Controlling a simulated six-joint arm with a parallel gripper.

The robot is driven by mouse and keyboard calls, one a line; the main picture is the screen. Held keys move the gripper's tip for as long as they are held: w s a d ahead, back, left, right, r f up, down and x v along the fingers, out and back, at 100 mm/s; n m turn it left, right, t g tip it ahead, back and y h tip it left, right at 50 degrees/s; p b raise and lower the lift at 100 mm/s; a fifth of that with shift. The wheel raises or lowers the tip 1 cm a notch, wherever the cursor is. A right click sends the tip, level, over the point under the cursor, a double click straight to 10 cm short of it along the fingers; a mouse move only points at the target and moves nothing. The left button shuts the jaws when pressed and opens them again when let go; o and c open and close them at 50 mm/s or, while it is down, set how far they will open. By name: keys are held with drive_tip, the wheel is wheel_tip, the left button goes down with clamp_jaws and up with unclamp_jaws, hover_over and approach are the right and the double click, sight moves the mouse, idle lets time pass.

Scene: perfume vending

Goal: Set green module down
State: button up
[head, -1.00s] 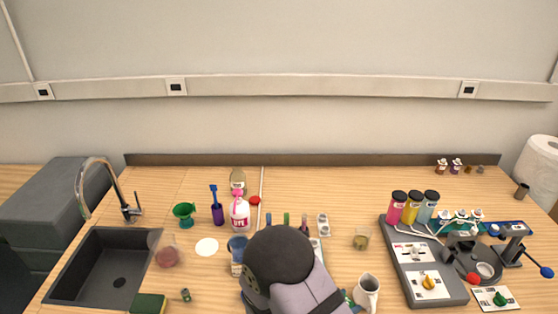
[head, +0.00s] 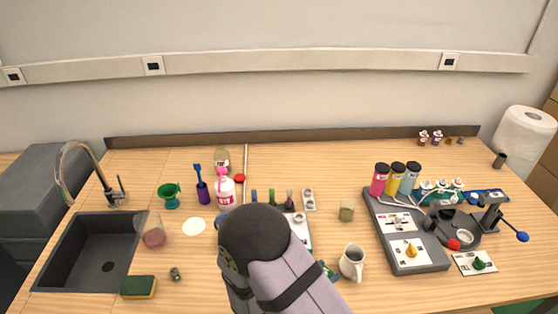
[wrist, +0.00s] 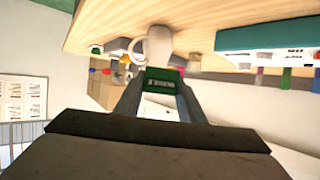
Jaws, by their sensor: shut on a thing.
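In the wrist view my gripper (wrist: 161,82) is shut on the green module (wrist: 164,74), a small green block with white lettering. The module is held between the fingertips, with a pale surface below it in the picture. The wrist view is strongly tilted, with the wooden tabletop along the top. A white mug (wrist: 158,45) shows just behind the module.
In the head view the white mug (head: 352,262) stands right of my arm. A grey machine panel (head: 418,266) with coloured bottles is farther right. A sink (head: 92,255), sponge (head: 138,287) and glass (head: 152,232) are at left.

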drive_tip(key=w+a+n+t+y, duration=0.5)
drive_tip(key=a+n+y, duration=0.2)
drive_tip(key=n+y, duration=0.1)
drive_tip(key=shift+w+f, duration=0.2)
drive_tip(key=shift+w, duration=0.1)
idle(0.3)
drive_tip(key=shift+f, duration=0.15)
drive_tip(key=shift+f+p, duration=0.5)
drive_tip(key=shift+f, duration=2.2)
drive_tip(key=shift+f+p, duration=0.6)
drive_tip(key=shift+f, duration=1.4)
